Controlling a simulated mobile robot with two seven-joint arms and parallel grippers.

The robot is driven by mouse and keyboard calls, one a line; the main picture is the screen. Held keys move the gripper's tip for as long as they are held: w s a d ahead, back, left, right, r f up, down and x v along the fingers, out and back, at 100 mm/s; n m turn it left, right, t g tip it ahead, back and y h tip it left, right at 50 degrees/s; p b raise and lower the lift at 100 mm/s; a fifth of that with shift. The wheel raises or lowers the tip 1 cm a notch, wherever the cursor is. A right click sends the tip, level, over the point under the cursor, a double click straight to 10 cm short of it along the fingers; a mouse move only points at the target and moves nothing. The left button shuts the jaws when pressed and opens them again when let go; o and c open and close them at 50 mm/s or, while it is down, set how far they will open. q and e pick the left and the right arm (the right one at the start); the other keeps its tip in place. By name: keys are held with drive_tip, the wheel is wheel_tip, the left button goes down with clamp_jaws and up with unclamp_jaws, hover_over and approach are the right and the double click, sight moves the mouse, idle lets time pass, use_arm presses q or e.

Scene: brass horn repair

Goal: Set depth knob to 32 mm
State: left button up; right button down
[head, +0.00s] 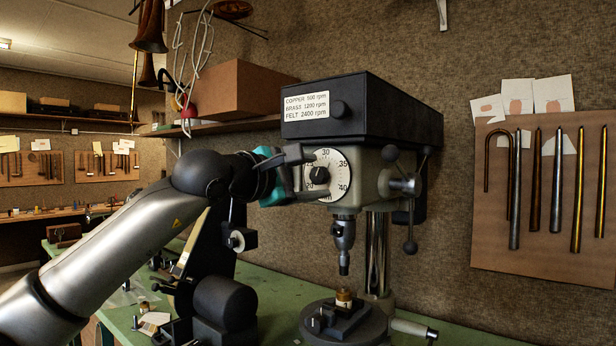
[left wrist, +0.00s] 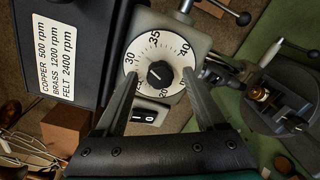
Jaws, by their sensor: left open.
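The depth knob (head: 319,175) is a small black knob in the middle of a white round dial (head: 341,162) on the drill press front. In the head view 30 is at the top of the dial, with 35 and 40 down its right side. The knob also shows in the left wrist view (left wrist: 160,74) with a light mark on its face; the exact value it points to is unclear. My left gripper (head: 306,174) is open in front of the dial. In the left wrist view its fingers lie on either side of the knob, with gaps between. My right gripper is out of view.
The drill press head (head: 362,110) is black with a speed label. Its ball-ended feed lever (head: 404,185) stands to the right of the dial. A chuck (head: 344,236) hangs above a round table (head: 325,326) with a vise and brass piece. Tubes hang on the right wall board (head: 536,256).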

use_arm(q)
drive_tip(key=shift+s+a, duration=0.1)
drive_tip(key=b+v, duration=0.3)
drive_tip(key=v, duration=1.2)
